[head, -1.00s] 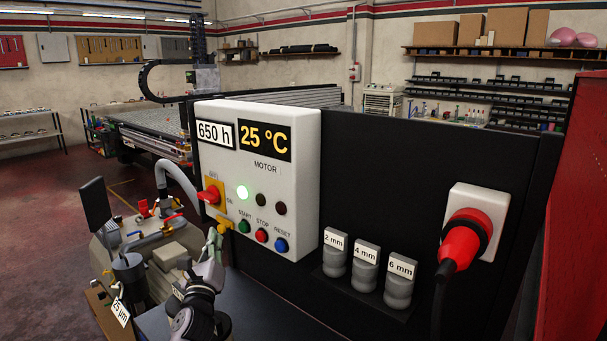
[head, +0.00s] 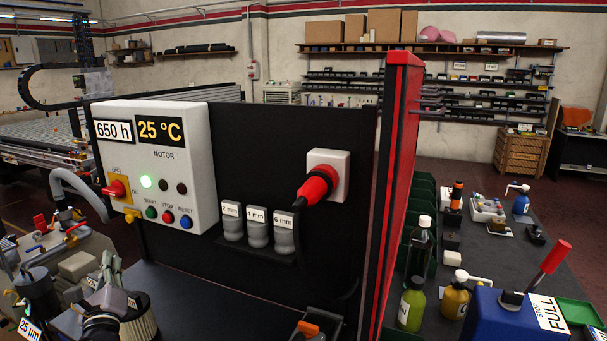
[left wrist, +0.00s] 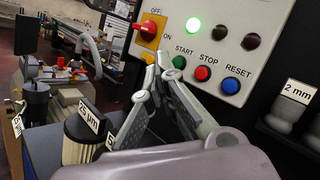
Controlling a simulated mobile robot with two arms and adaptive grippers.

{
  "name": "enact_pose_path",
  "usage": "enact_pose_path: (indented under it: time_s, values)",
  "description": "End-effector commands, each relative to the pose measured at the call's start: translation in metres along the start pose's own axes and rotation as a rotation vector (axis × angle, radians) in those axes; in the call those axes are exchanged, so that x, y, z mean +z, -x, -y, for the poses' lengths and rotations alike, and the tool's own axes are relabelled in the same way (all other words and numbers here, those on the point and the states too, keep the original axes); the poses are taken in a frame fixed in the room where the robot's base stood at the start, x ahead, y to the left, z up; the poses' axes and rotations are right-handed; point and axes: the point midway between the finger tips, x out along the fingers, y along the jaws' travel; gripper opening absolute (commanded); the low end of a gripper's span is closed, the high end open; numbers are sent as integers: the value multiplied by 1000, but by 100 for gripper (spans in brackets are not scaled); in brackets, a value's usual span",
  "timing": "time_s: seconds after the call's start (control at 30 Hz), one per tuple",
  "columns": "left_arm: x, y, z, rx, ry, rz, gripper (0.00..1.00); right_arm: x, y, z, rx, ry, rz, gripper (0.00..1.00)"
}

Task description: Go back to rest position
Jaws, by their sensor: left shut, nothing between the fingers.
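My left gripper (head: 111,262) is low at the left in the head view, in front of and below the white motor control box (head: 160,195). In the left wrist view its fingers (left wrist: 158,66) come together at the tips with nothing between them. The tips show in front of the box, between the red and yellow switch (left wrist: 146,30) and the green START button (left wrist: 180,62). I cannot tell how far they are from it. The green lamp (head: 146,181) is lit. My right gripper is not in view.
Labelled filter cartridges (left wrist: 88,125) and a pump with hoses (head: 55,235) stand close to my left gripper. Grey 2, 4 and 6 mm fittings (head: 257,233) and a red plug (head: 317,185) are on the black panel. Bottles (head: 411,305) stand on the right bench.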

Motion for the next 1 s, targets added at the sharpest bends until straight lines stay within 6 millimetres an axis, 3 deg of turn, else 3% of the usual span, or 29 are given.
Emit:
enact_pose_path:
  time_s: [0.27,0.47,0.57,0.63,0.8,1.0]
  values:
    - [-24,39,-19,128,282,-65,0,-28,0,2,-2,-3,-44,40]
    - [-55,89,-37,298,594,-134,0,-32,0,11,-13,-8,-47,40]
    - [-78,130,-46,434,800,-175,0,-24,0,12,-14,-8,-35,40]
    - [-97,169,-51,567,970,-206,0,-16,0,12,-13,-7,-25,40]
    - [-139,285,-51,986,1356,-243,0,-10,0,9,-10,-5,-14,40]
    - [-154,383,-38,1361,1555,-209,0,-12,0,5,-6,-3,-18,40]
